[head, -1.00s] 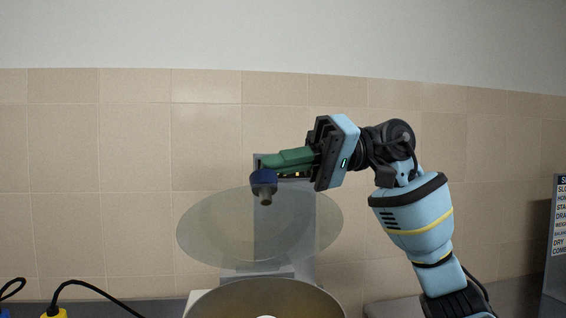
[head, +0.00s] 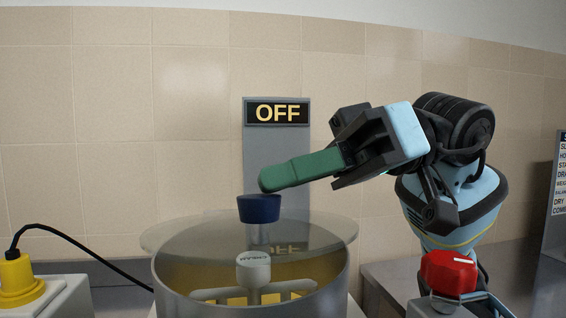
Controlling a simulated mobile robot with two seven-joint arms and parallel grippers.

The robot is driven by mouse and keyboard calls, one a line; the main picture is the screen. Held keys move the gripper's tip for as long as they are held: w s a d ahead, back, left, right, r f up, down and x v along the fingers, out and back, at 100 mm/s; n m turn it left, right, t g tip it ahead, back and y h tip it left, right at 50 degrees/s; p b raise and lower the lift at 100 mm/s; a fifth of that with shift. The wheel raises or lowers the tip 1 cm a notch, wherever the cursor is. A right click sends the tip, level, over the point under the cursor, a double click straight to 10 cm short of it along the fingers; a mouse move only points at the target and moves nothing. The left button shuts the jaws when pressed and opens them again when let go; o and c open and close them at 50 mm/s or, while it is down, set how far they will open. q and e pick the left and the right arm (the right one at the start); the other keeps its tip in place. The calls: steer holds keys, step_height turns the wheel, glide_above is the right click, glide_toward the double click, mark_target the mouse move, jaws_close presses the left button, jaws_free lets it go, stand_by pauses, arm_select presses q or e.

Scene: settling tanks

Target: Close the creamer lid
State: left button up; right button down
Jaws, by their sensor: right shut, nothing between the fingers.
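The creamer is a round metal tank (head: 168,290). Its lid is a see-through grey disc (head: 190,232) with a dark blue knob (head: 259,209) on top. The lid lies nearly level over the tank's mouth; I cannot tell whether its edge touches the rim all round. Through it show a pale knob marked CREAM (head: 253,265) and paddle arms inside. My right gripper (head: 268,180) comes in from the right, its green fingers shut and empty. Their tips are just above the blue knob, and contact is unclear. My left gripper is not in view.
A grey panel reading OFF (head: 277,112) stands behind the tank. A red knob (head: 448,272) is at the lower right, in front of my right arm. A yellow plug (head: 18,280) with a black cable is at the left. A tiled wall closes the back.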

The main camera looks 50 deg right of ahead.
steer(key=shift+s+a+f, duration=0.1)
steer(key=shift+f, duration=0.3)
